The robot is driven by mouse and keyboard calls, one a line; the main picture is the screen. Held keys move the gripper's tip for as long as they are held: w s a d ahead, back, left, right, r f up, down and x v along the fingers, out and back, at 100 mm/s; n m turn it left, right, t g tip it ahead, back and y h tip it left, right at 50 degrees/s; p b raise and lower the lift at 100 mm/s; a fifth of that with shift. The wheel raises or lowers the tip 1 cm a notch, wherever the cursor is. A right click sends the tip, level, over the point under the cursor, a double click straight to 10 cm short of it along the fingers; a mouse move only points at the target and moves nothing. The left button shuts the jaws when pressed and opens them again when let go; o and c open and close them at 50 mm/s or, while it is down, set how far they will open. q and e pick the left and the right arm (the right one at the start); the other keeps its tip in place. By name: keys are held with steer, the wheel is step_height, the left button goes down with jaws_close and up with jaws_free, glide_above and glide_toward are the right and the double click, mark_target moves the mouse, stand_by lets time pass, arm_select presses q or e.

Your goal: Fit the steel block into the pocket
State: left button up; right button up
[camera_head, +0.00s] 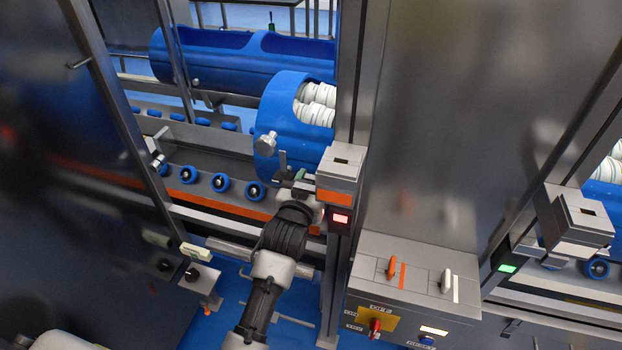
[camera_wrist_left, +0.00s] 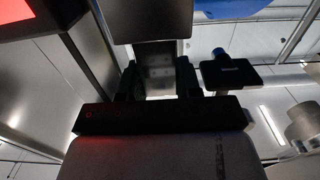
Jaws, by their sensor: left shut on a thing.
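My left gripper (camera_head: 297,188) is at the left side of a grey lock box (camera_head: 340,158) with an orange band, mounted on the steel post. A dark slot shows in the box's top. In the left wrist view my left gripper (camera_wrist_left: 158,88) is shut, with a grey metal piece between its two dark fingers, which looks like the steel block (camera_wrist_left: 157,66). A dark housing (camera_wrist_left: 152,18) is just beyond it and hides its far end. I cannot tell whether the block touches the housing or enters a pocket. My right gripper is not in view.
A red-lit indicator (camera_head: 340,218) is below the box. A blue tub (camera_head: 270,115) with white rolls stands behind. A control panel (camera_head: 412,290) with levers is at lower right. A second box (camera_head: 577,217) with a green light (camera_head: 507,267) is at far right.

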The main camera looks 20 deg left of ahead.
arm_select(q)
steer(key=shift+f+b, duration=1)
steer(key=shift+f, duration=0.65)
steer(key=o, duration=0.9)
steer(key=shift+f, duration=0.1)
